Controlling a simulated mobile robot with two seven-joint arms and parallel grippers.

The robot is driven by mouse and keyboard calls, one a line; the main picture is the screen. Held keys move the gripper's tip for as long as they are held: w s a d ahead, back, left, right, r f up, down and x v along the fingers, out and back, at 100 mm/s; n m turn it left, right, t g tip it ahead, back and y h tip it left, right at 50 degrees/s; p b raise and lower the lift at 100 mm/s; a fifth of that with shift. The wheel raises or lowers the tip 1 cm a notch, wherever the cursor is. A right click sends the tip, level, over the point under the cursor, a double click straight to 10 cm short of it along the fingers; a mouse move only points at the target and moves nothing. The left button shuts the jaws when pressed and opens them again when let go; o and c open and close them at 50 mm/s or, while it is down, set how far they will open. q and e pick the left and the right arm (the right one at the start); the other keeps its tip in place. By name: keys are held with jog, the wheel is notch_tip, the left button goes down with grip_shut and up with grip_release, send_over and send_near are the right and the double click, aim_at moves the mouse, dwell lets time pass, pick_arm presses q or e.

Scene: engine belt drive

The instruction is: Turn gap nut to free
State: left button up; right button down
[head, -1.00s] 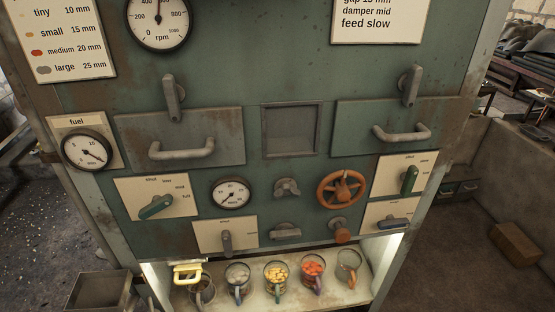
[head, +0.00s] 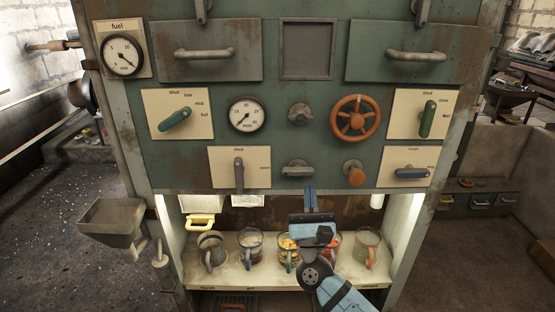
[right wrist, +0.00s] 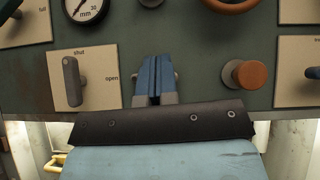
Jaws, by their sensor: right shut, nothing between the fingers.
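A grey wing nut (head: 299,113) sits on the green panel between the mm gauge (head: 246,115) and the orange handwheel (head: 354,118). Its lower edge shows at the top of the right wrist view (right wrist: 151,3). A grey bar-shaped nut (head: 298,170) sits below it. No label shows which of the two is the gap nut. My right gripper (head: 309,190) is shut and empty in front of the panel, just below the bar-shaped nut. In the right wrist view its blue fingers (right wrist: 153,78) are together and hide most of that nut. My left gripper is not in view.
An orange knob (head: 355,173) is right of the bar-shaped nut. A shut/open lever (head: 239,173) is on its left. Below, a lit shelf (head: 228,279) holds several glass mugs (head: 250,247), some partly behind my right arm. A hopper (head: 112,220) juts out at left.

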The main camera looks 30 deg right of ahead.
aim_at(309, 119)
jog(key=shift+m+g+h, duration=0.3)
jog(key=shift+m+h, duration=0.4)
jog(key=shift+m, duration=0.2)
jog(key=p+x, duration=0.2)
jog(key=x, duration=0.8)
jog(key=shift+w+r, duration=0.2)
notch_tip(309, 119, up, 2)
jog(key=shift+d+r+p, duration=0.1)
jog(key=shift+r+p, duration=0.1)
jog(key=shift+p, duration=0.55)
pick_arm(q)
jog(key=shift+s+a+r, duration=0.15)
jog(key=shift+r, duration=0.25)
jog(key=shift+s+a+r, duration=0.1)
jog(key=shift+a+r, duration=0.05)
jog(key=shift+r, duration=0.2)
pick_arm(e)
jog(key=shift+r, duration=0.65)
pick_arm(q)
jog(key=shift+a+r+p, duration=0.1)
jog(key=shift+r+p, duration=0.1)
jog(key=shift+p, duration=0.15)
pick_arm(e)
jog(key=shift+d+r+n+t+y, duration=0.1)
jog(key=shift+n+t+y, duration=0.3)
jog(key=shift+n+y, duration=0.5)
